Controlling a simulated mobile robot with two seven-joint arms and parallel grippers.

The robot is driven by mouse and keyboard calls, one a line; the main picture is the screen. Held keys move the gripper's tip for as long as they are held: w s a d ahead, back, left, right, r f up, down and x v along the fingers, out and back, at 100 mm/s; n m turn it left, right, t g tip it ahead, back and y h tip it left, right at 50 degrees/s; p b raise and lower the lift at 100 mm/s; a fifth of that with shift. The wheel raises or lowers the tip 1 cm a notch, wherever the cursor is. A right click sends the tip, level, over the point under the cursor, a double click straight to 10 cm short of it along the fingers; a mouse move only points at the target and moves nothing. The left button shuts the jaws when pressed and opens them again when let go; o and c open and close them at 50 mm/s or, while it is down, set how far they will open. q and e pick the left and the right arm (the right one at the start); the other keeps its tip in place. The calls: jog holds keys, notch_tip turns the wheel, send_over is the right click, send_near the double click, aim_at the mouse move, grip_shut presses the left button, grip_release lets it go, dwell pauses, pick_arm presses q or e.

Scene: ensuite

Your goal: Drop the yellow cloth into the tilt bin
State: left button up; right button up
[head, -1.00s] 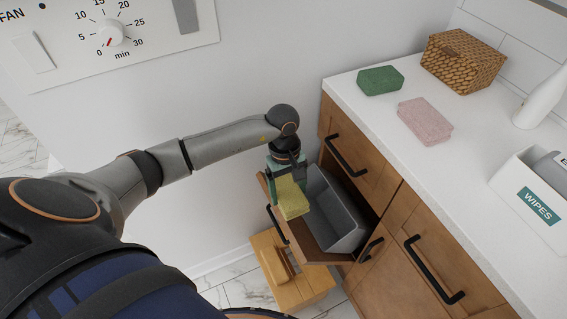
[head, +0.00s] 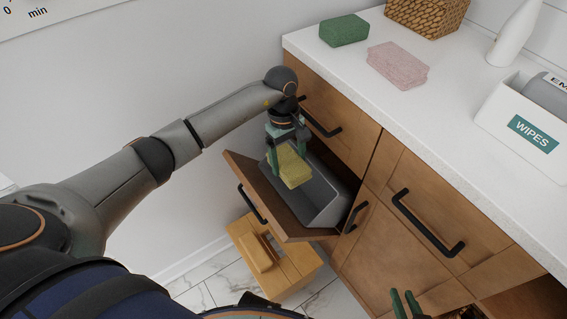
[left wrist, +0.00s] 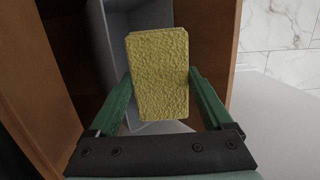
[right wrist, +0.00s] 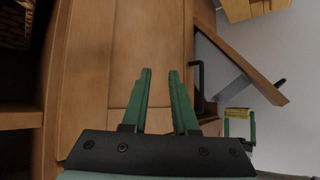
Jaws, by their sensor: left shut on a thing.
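The yellow cloth (head: 290,167) is a folded block held in my left gripper (head: 285,150), over the open tilt bin. In the left wrist view the cloth (left wrist: 159,72) sits between the two green fingers of the gripper (left wrist: 160,100). The tilt bin is a tipped-out wooden front (head: 262,198) with a grey liner (head: 328,200) inside; the liner (left wrist: 115,30) also shows behind the cloth. My right gripper (head: 405,305) is at the lower edge of the head view. In the right wrist view its fingers (right wrist: 158,95) are apart with nothing between them.
The white counter (head: 440,115) carries a green cloth (head: 344,30), a pink cloth (head: 398,64), a basket (head: 425,14) and a wipes box (head: 530,130). A wooden step stool (head: 275,262) stands below the bin. Cabinet doors (head: 440,210) with black handles are to the right.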

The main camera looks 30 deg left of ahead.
pick_arm(q)
jog(key=o, duration=1)
pick_arm(e)
jog(key=shift+a+r, duration=0.1)
jog(key=shift+a, duration=0.05)
jog(key=shift+w+a, duration=0.1)
jog(key=shift+w, duration=0.05)
pick_arm(q)
jog(key=shift+r, duration=0.1)
pick_arm(e)
jog(key=shift+r, duration=0.1)
